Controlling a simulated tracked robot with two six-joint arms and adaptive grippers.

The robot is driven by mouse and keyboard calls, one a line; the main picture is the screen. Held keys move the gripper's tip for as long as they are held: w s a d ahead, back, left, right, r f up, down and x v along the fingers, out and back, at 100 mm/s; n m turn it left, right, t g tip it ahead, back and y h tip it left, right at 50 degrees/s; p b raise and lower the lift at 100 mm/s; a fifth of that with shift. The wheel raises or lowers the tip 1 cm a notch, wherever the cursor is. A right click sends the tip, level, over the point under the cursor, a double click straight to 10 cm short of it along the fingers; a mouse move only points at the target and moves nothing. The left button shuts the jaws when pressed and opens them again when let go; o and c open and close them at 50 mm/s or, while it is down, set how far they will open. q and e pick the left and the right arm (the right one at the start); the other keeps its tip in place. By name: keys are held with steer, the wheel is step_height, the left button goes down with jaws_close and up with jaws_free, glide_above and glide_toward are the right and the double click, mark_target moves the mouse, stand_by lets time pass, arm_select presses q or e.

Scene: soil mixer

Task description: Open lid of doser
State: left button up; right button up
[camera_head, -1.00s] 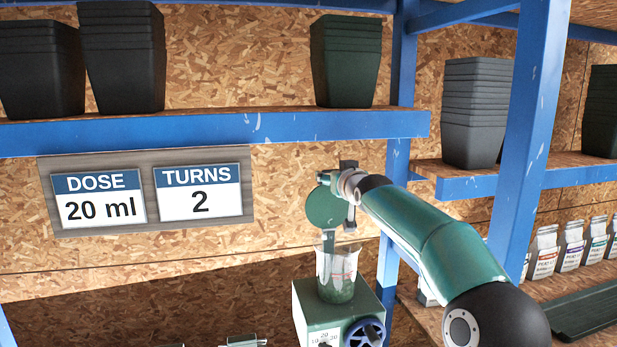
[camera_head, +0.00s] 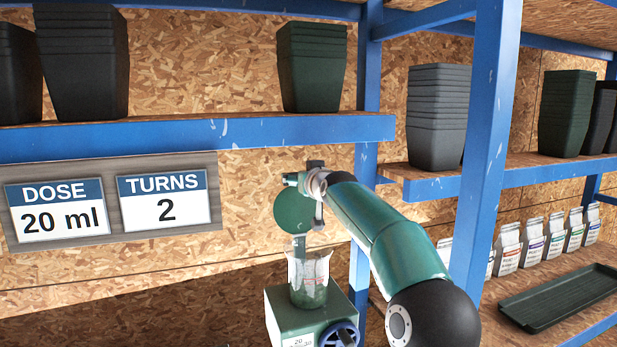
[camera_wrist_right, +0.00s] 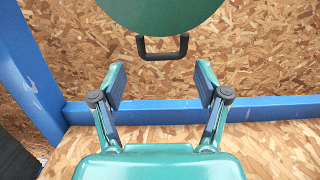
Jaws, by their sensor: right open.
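The doser is a green box (camera_head: 290,318) with a clear, partly filled hopper (camera_head: 308,281) on top and a blue handwheel (camera_head: 340,335). Its round green lid (camera_head: 293,214) stands steeply raised above the hopper in the head view. In the right wrist view, part of the lid (camera_wrist_right: 170,12) with its black handle (camera_wrist_right: 163,50) is at the top. My right gripper (camera_wrist_right: 162,76) is open and empty, its fingers apart below the handle and not touching it. In the head view it is beside the lid, partly hidden by my arm. My left gripper is out of view.
A blue shelf (camera_head: 200,137) with dark pots (camera_head: 310,68) runs above the doser. A blue post (camera_head: 485,180) stands to the right, near my arm. A sign (camera_head: 112,205) on the back wall reads dose 20 ml, turns 2. Bags (camera_head: 508,248) and a dark tray (camera_head: 560,300) are at right.

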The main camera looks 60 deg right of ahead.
steer(key=v, duration=1.2)
